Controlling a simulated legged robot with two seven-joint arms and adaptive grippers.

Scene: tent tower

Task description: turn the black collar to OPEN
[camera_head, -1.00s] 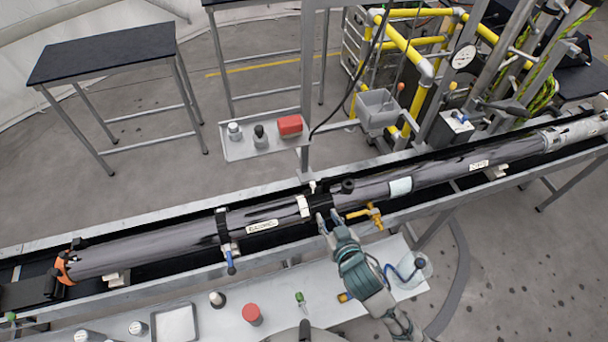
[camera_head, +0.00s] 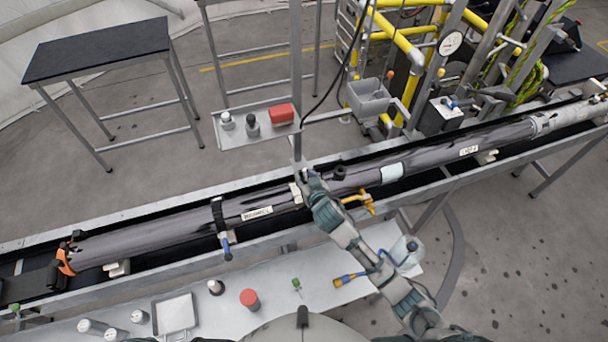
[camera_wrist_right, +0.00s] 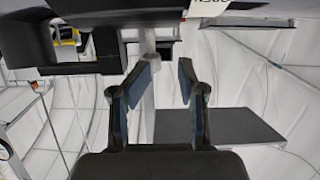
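A long dark tube (camera_head: 428,160) lies along a trough in the head view, with the black collar near its middle. My right gripper (camera_head: 306,178) is at the collar, hiding most of it; a pale block (camera_head: 295,193) shows beside the fingers. A black knob (camera_head: 338,172) stands on the tube just right of the gripper. In the right wrist view the two fingers (camera_wrist_right: 158,82) are apart with nothing clearly between them. A pale label (camera_wrist_right: 210,4) with upside-down lettering, seemingly OPEN, is cut off at that view's top. Contact with the collar cannot be told. My left gripper is out of view.
A yellow valve handle (camera_head: 358,199) sits right of my right gripper, and a blue-handled clamp (camera_head: 226,243) hangs to the left. The front bench (camera_head: 225,322) carries a red-capped jar (camera_head: 249,298), a tray (camera_head: 174,315) and bottles. A small shelf (camera_head: 232,137) stands behind the tube.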

